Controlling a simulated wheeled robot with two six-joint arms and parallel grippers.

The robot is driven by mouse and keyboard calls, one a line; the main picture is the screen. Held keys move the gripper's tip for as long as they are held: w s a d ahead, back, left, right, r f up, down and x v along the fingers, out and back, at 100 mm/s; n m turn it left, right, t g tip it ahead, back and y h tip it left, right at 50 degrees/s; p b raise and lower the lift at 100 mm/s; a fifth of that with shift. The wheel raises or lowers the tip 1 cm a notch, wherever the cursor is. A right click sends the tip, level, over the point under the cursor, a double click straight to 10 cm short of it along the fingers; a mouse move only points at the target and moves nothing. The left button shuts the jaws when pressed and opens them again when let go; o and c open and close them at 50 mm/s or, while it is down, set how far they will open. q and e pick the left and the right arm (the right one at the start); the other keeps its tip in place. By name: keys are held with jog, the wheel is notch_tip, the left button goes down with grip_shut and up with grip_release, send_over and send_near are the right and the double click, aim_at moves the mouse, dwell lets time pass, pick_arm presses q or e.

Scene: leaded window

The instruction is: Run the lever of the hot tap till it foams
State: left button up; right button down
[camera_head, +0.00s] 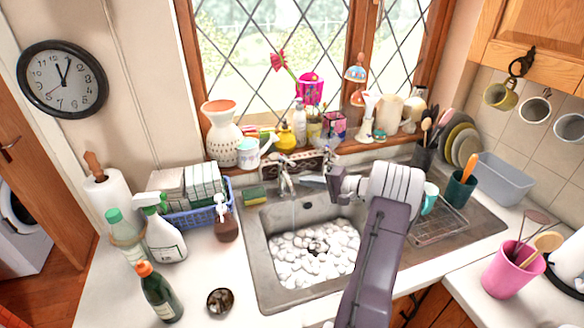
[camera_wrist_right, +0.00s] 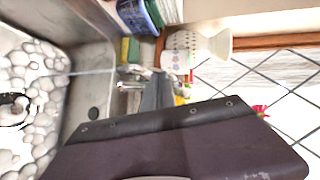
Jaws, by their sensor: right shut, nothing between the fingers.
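The metal tap (camera_head: 285,180) stands at the back rim of the steel sink (camera_head: 262,265), below the window. It also shows in the right wrist view (camera_wrist_right: 133,72). A thin pale stream (camera_wrist_right: 85,73) runs from it into the basin. White rounded foam lumps (camera_head: 300,268) cover much of the basin floor around the dark drain (camera_head: 317,247). My right gripper (camera_head: 314,180) is shut and empty, its tip close beside the tap on the right. In the right wrist view the fingers (camera_wrist_right: 157,88) overlap the tap, so I cannot tell whether they touch a lever. My left gripper is out of view.
A yellow-green sponge (camera_head: 254,195) lies on the sink rim left of the tap. A blue rack (camera_head: 205,214), spray bottle (camera_head: 165,235) and soap dispenser (camera_head: 226,222) stand to the left. A dish rack (camera_head: 438,228) is right. Vases and bottles crowd the windowsill.

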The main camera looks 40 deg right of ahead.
jog(key=s+d+r+m+t+h, duration=0.1)
jog(key=s+d+r+t+h, duration=0.15)
jog(key=d, duration=0.65)
jog(key=w+a+f+p, duration=0.1)
jog(key=w+a+p, duration=0.4)
jog(key=w, duration=0.5)
jog(key=shift+w+a+t, duration=0.15)
jog(key=shift+a+t, duration=0.2)
jog(key=shift+a, duration=0.05)
jog(key=shift+f, duration=0.15)
jog(key=a+b, duration=0.2)
jog(key=b, duration=0.3)
jog(key=shift+a+f, duration=0.1)
jog(key=shift+b, duration=0.35)
